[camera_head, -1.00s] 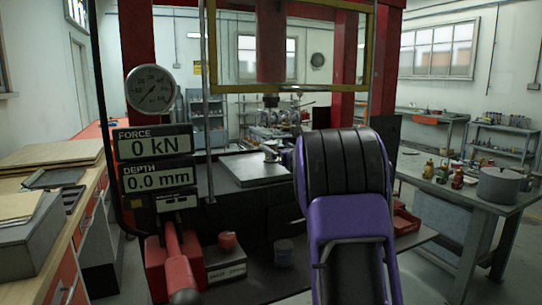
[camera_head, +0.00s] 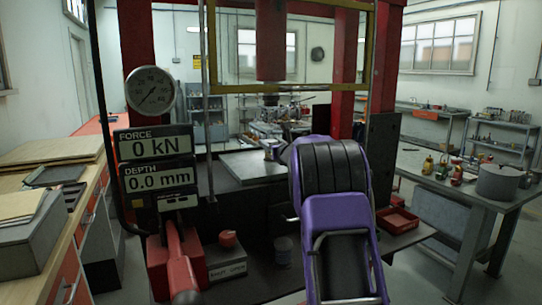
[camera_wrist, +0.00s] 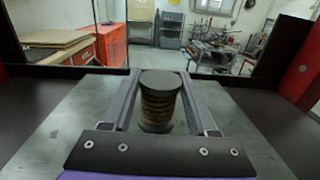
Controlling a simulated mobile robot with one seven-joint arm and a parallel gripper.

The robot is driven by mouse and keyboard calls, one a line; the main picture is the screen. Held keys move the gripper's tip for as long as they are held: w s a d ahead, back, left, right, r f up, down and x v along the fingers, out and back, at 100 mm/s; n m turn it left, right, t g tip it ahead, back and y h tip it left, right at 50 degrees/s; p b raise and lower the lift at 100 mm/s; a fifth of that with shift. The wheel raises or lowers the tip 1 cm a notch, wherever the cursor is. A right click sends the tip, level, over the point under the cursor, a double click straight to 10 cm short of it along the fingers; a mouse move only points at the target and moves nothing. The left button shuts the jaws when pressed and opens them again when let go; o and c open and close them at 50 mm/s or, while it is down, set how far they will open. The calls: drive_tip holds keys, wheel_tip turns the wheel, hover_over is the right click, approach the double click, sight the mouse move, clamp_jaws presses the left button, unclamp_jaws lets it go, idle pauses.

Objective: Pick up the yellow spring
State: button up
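In the wrist view, the yellow spring (camera_wrist: 158,108) stands upright on a grey metal plate (camera_wrist: 60,125), with a dark round disc (camera_wrist: 160,80) on top. Its coils look dull yellow-brown. My gripper (camera_wrist: 160,73) reaches around it, one finger on each side. The fingers are apart, and narrow gaps show between them and the coils; whether the tips touch the spring is unclear. In the head view, my purple arm hides the gripper and the spring, and part of the plate (camera_head: 250,167) shows left of the arm.
A red press frame (camera_head: 138,62) surrounds the plate, with a yellow-framed guard (camera_head: 290,88) above. The readout (camera_head: 156,161) shows 0 kN and 0.0 mm. A wooden-topped bench (camera_head: 85,176) is at left; a grey table (camera_head: 470,190) with a pot is at right.

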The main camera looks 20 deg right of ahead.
clamp_jaws()
drive_tip(key=shift+r, duration=0.1)
drive_tip(key=shift+r, duration=0.1)
